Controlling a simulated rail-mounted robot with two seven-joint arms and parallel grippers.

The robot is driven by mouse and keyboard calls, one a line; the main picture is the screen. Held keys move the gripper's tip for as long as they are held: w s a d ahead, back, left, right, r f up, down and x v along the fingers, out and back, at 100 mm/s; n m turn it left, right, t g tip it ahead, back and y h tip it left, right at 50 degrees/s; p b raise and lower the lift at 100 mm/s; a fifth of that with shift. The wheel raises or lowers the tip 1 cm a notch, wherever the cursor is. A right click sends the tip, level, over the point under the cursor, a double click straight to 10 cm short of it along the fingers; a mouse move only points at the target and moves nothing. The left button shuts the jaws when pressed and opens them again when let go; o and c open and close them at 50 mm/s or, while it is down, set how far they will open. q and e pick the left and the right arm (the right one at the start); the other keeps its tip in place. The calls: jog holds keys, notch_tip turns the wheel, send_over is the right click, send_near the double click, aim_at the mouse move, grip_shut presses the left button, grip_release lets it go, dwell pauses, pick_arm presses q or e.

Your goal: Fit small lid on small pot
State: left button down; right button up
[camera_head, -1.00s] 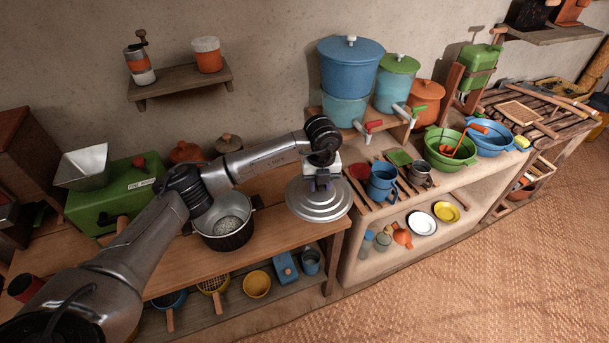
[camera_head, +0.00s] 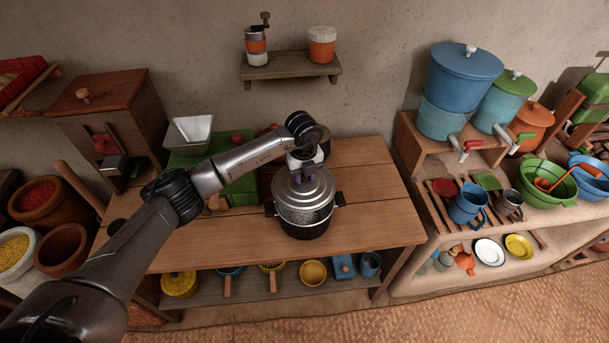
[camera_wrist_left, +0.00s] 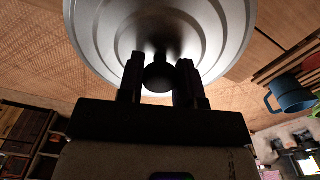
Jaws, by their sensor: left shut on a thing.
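The small lid (camera_head: 304,188) is a ringed, silvery metal disc. My left gripper (camera_head: 303,167) is shut on its knob; in the left wrist view, both fingers (camera_wrist_left: 160,80) are around the dark knob and the lid (camera_wrist_left: 215,35) fills the top. The small pot (camera_head: 303,230) stands on the wooden table, with a dark lower wall and side handles. The lid is over the pot's back part in the head view and hides its far rim. The pale inside shows below the lid's front edge. The exact gap between them cannot be told. My right gripper is not in view.
The wooden table (camera_head: 375,220) is clear right of the pot. A green box with a metal hopper (camera_head: 190,133) stands behind left. A clay counter with blue and green dispensers (camera_head: 463,75) is at right.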

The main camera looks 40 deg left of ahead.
aim_at(305, 181)
pick_arm(q)
jog(key=shift+w+d+f+b, duration=0.15)
jog(key=shift+d+f+b, duration=0.1)
jog(key=shift+f+b, duration=0.2)
jog(key=shift+a+f+b, duration=0.1)
jog(key=shift+f+b, duration=0.35)
jog(key=shift+f, duration=0.1)
notch_tip(305, 181, down, 2)
jog(key=shift+f+b, duration=0.1)
jog(key=shift+b, duration=0.9)
jog(key=shift+f+b, duration=0.3)
jog(key=shift+f, duration=0.6)
jog(key=shift+p, duration=0.5)
